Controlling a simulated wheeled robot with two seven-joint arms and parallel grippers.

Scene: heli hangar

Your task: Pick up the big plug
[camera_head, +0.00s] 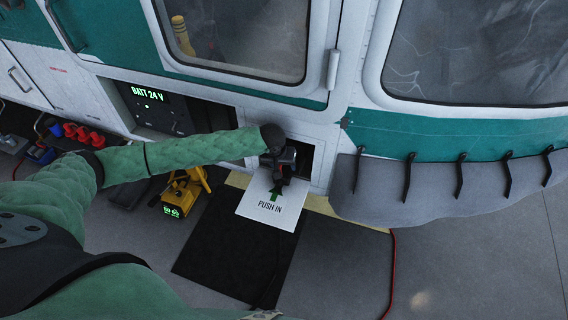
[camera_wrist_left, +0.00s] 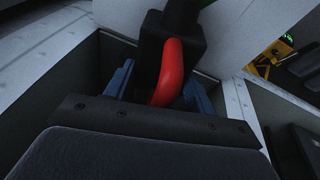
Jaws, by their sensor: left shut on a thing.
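The big plug (camera_wrist_left: 187,28) is a black block with a red handle (camera_wrist_left: 168,72). In the left wrist view it stands in a dark recess in the white hull. My left gripper (camera_wrist_left: 157,82) has its two blue fingers on either side of the red handle and is shut on the plug. In the head view my left gripper (camera_head: 279,165) is at the small square opening in the hull, above the "PUSH IN" flap (camera_head: 265,214). My gripper and wrist hide most of the plug there. My right gripper is not in view.
The open flap juts out below the opening. A yellow device (camera_head: 182,191) with a green display stands on the floor left of it. A "BATT 24 V" panel (camera_head: 160,112) is lit in the hull. A red cable (camera_head: 391,270) lies on the floor at right.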

